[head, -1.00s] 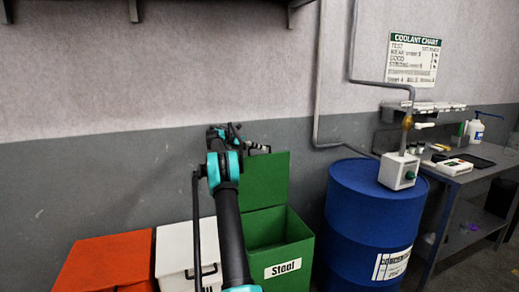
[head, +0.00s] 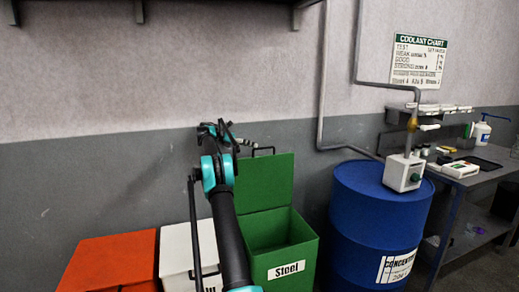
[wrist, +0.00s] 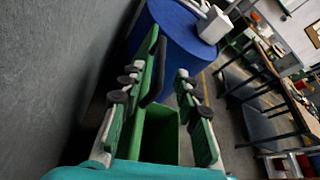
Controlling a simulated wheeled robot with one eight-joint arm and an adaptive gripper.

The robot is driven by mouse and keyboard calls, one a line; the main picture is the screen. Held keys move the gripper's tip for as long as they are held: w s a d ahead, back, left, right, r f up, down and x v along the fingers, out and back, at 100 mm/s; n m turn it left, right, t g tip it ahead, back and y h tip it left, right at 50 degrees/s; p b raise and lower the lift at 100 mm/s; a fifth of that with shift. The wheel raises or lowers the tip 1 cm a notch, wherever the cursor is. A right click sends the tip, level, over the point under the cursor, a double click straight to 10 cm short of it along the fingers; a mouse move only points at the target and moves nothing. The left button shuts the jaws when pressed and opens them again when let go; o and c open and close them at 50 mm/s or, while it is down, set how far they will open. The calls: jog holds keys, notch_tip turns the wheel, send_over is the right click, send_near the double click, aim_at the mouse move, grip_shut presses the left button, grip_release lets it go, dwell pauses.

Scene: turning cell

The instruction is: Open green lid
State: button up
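The green bin (head: 284,246), labelled Steel, stands on the floor with its top open. Its green lid (head: 265,182) stands upright at the back, near the wall, with a dark handle (head: 263,150) at its upper edge. In the head view my gripper (head: 222,133) is just left of the lid's upper edge. In the wrist view my gripper (wrist: 161,80) has its fingers spread apart. The lid (wrist: 144,80) shows edge-on between the fingers, with the black handle (wrist: 155,72) beside it. I cannot tell whether a finger touches the lid. The open bin (wrist: 160,135) lies beyond.
An orange bin (head: 108,262) and a white bin (head: 178,250) stand to the left, both closed. A blue drum (head: 375,215) stands close on the right. A workbench (head: 480,180) is farther right. The grey wall (head: 90,190) is close behind the lid.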

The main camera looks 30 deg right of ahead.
jog(key=v, duration=0.4)
jog(key=shift+w+a, duration=0.1)
jog(key=shift+a, duration=0.15)
jog(key=s+a+f+m+t+y, duration=0.35)
jog(key=s+a, duration=0.45)
jog(key=a, duration=0.3)
jog(key=s+a+f+m+t+y, duration=0.3)
jog(key=s+a+m, duration=0.2)
jog(key=s+a, duration=0.55)
jog(key=s+a+f+m+t+y, duration=0.1)
jog(key=s+a+f, duration=0.4)
jog(key=s, duration=0.6)
jog(key=s+a+f+m+y, duration=0.3)
jog(key=s+a+f+m, duration=0.2)
jog(key=s+a, duration=0.4)
jog(key=s+a+f+m+t+y, duration=0.1)
jog(key=s+a+f+m+y, duration=0.1)
jog(key=s+a+f, duration=0.5)
jog(key=s+m, duration=0.1)
jog(key=s, duration=0.5)
jog(key=shift+a+t, duration=0.3)
jog(key=shift+t, duration=0.05)
